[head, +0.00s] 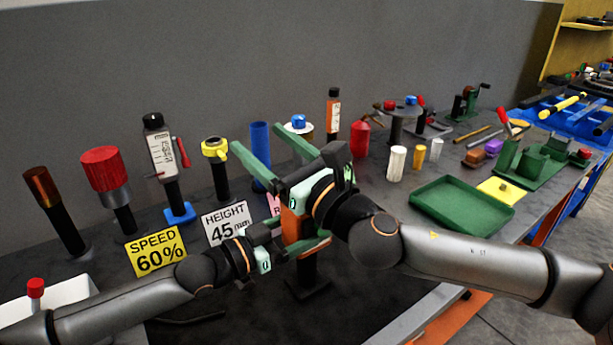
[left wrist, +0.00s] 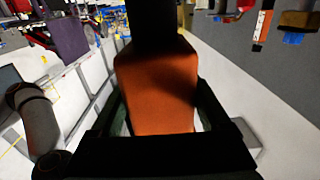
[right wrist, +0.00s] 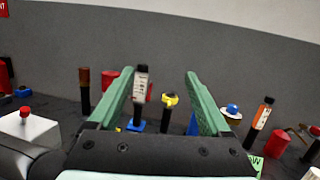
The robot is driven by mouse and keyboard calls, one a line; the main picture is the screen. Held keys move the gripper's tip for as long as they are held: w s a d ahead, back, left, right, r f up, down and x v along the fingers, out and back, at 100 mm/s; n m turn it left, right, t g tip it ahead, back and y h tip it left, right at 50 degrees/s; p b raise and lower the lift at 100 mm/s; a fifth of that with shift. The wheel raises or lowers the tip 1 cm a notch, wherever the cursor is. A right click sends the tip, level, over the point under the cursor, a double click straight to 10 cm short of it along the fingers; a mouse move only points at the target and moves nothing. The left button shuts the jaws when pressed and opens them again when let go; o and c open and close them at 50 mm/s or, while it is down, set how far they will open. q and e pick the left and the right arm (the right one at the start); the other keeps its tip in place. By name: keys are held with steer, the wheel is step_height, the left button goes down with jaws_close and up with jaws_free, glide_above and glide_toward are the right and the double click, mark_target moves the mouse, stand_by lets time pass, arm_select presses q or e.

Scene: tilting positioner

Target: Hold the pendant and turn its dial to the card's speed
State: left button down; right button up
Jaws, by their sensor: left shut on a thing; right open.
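The pendant (head: 292,226) is an orange body, upright in my left gripper (head: 308,242) in front of the bench's back row. The left wrist view shows its orange face (left wrist: 157,95) between the shut fingers, with a dark part above. I cannot make out its dial; my right gripper and wrist cover part of the pendant in the head view. The yellow card (head: 155,252) at the left reads "SPEED 60%". My right gripper (head: 255,137) is open and empty, above and behind the pendant. Its green fingers (right wrist: 158,74) point toward the back wall.
A white "HEIGHT 45 mm" card (head: 226,222) stands beside the speed card. A pink card (head: 273,203) is partly hidden. Several upright tools, including a red-capped one (head: 100,168), line the back. A green tray (head: 462,204) lies right. A white box (head: 60,297) is at left.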

steer(key=s+d+f+m+t+h, duration=0.2)
steer(key=s+d+f+m+h, duration=0.5)
steer(key=s+d, duration=0.25)
steer(key=shift+n+h, duration=0.6)
steer(key=shift+n, duration=0.1)
steer(key=x, duration=1.2)
steer(key=shift+w+d, duration=0.2)
steer(key=shift+f, duration=0.1)
jaws_close()
